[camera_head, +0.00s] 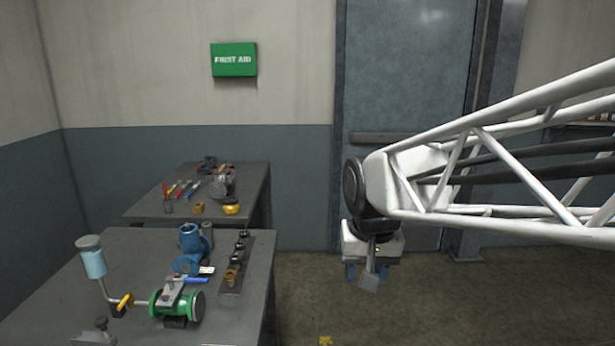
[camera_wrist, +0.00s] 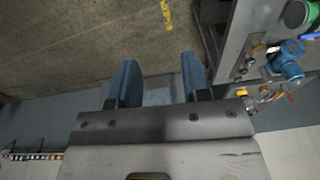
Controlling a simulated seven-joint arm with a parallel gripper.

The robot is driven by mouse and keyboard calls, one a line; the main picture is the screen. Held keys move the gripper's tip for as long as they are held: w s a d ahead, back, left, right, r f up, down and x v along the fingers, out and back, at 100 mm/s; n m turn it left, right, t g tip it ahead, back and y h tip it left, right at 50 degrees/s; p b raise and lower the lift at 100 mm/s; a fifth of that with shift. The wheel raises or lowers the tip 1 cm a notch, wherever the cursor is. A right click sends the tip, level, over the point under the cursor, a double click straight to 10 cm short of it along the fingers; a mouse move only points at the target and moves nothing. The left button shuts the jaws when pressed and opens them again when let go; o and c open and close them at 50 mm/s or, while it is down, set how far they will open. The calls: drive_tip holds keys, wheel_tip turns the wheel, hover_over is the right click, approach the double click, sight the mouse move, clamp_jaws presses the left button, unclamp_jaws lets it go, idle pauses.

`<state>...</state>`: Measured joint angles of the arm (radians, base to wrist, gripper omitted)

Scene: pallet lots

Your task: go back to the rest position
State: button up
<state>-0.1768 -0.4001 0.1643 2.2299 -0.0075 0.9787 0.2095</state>
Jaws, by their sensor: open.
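My gripper (camera_wrist: 160,82) shows in the wrist view with its two blue fingers spread apart and nothing between them. In the head view my gripper (camera_head: 365,271) hangs below the end of my white lattice arm, in front of the grey door and to the right of the tables. Its fingers are partly hidden there by the gripper body. It hangs over open floor, apart from every object.
The near table (camera_head: 62,290) bears a green valve (camera_head: 190,305), a blue fitting (camera_head: 190,240) and a light-blue cup (camera_head: 93,262). The far table (camera_head: 150,208) holds several tools. A green first aid box (camera_head: 233,60) hangs on the wall. The floor (camera_head: 400,315) right of the tables is mostly clear.

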drive_tip(key=s+d+f, duration=0.2)
drive_tip(key=s+d, duration=0.2)
drive_tip(key=s, duration=0.3)
drive_tip(key=s+d+f, duration=0.3)
drive_tip(key=s+d, duration=0.1)
drive_tip(key=s, duration=0.4)
drive_tip(key=shift+s+d+t, duration=0.15)
drive_tip(key=shift+s+t, duration=0.05)
drive_tip(key=shift+t, duration=0.1)
drive_tip(key=shift+w, duration=0.1)
idle(0.4)
